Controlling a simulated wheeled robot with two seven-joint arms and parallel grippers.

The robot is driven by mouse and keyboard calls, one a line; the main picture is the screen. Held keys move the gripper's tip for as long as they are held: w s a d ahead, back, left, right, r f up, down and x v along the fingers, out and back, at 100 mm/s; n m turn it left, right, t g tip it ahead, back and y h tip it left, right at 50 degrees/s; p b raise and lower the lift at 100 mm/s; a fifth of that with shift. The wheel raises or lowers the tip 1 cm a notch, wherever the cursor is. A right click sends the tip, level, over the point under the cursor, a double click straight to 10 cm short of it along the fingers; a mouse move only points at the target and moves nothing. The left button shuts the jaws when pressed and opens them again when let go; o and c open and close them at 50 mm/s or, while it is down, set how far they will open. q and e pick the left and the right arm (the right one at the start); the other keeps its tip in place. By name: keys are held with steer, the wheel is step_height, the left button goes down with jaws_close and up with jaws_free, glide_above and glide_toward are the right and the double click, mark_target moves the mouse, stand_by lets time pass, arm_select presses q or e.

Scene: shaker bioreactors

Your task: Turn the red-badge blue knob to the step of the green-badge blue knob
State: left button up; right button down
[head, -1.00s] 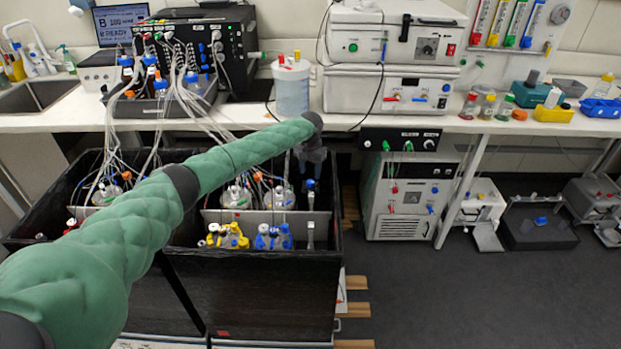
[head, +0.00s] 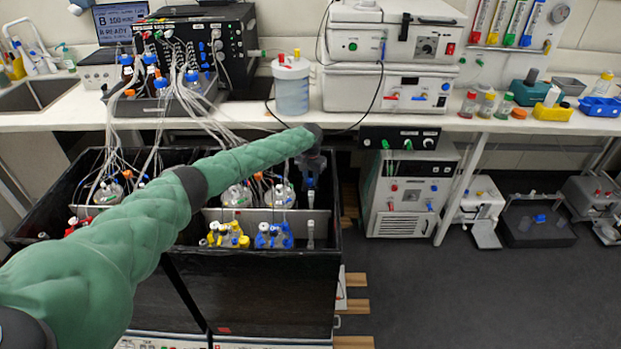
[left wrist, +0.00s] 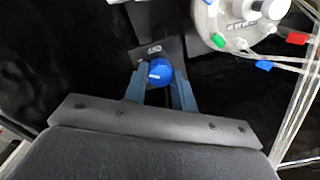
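A blue knob (left wrist: 159,72) with a white pointer line sits on a small dark plate (left wrist: 150,50) with pale marks in the left wrist view. My left gripper (left wrist: 160,80) points at it, one blue-grey finger on each side. The fingertips are very close to the knob's sides; I cannot tell whether they touch or press on it. In the head view my left gripper (head: 310,173) hangs at the right end of the black tub. No red or green badge is readable beside this knob, and I cannot identify the other task knob. My right gripper is out of view.
A white-lidded vessel (left wrist: 245,12) with tubes and coloured clips is close by on the right in the left wrist view. The black tub (head: 275,268) holds several bottles. The white bench (head: 240,119) carries instruments behind.

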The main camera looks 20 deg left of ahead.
arm_select(q)
steer(key=shift+m, duration=0.3)
steer(key=shift+m+b, duration=0.75)
steer(key=shift+m, duration=0.65)
steer(key=m+b, duration=0.1)
steer(key=m, duration=0.5)
steer(key=shift+b, duration=0.35)
steer(key=shift+r+m, duration=0.1)
steer(key=shift+m, duration=1.3)
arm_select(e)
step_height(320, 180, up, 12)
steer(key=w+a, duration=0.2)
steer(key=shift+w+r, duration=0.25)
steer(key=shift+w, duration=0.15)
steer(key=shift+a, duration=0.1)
arm_select(q)
steer(key=o, duration=1)
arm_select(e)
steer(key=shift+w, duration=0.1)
